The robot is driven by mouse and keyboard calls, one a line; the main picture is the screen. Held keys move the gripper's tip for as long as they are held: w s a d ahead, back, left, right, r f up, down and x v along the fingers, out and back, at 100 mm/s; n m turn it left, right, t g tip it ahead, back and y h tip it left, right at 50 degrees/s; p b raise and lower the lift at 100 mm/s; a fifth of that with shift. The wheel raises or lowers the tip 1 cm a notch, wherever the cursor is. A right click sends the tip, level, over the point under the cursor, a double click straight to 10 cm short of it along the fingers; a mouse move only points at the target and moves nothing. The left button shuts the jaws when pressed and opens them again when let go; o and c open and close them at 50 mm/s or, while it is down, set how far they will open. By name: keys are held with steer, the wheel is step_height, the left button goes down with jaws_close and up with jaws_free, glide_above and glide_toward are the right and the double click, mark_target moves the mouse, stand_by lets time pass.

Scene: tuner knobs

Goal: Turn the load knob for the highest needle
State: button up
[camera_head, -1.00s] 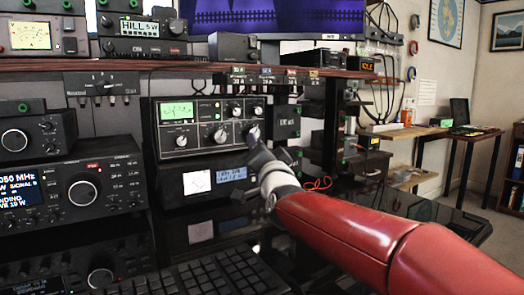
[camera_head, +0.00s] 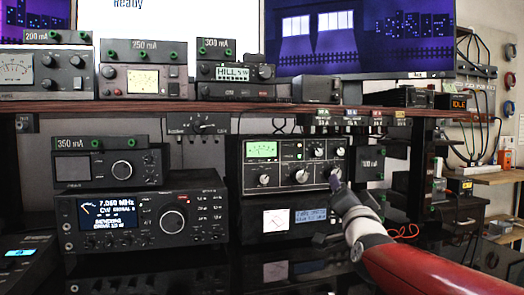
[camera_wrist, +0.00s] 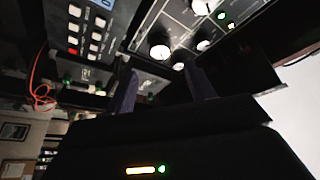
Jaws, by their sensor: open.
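The tuner (camera_head: 285,187) is a dark-faced box on the desk's lower tier, with a lit green meter (camera_head: 261,150) and several pale-rimmed knobs. The meter needle is too fine to read. My gripper (camera_head: 338,186) is open just in front of and below the right knob. In the wrist view, my gripper (camera_wrist: 161,88) has its fingers apart, with knobs (camera_wrist: 178,66) beyond them.
A second unit with a white meter and blue display (camera_head: 311,216) sits directly under the tuner. A radio (camera_head: 145,222) stands to the left. The shelf (camera_head: 200,106) overhangs above. An orange cable (camera_head: 405,232) lies right of my arm.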

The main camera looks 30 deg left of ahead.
mark_target(339, 176)
steer(key=w+r+m+g+y, duration=0.1)
steer(key=w+m+g, duration=0.1)
steer(key=m, duration=0.1)
steer(key=w+a+m+g+y, duration=0.1)
steer(key=w+m+g, duration=0.1)
steer(key=m, duration=0.2)
steer(key=w+a+r+m+g+y, duration=0.1)
steer(key=w+m+g, duration=0.1)
steer(key=m, duration=0.2)
steer(key=shift+a+r, duration=0.25)
steer(key=shift+r, duration=0.1)
steer(key=shift+w+a+f, duration=0.2)
steer(key=shift+w+a, duration=0.25)
steer(key=shift+a, duration=0.05)
steer(key=shift+m, duration=0.3)
steer(key=c, duration=1)
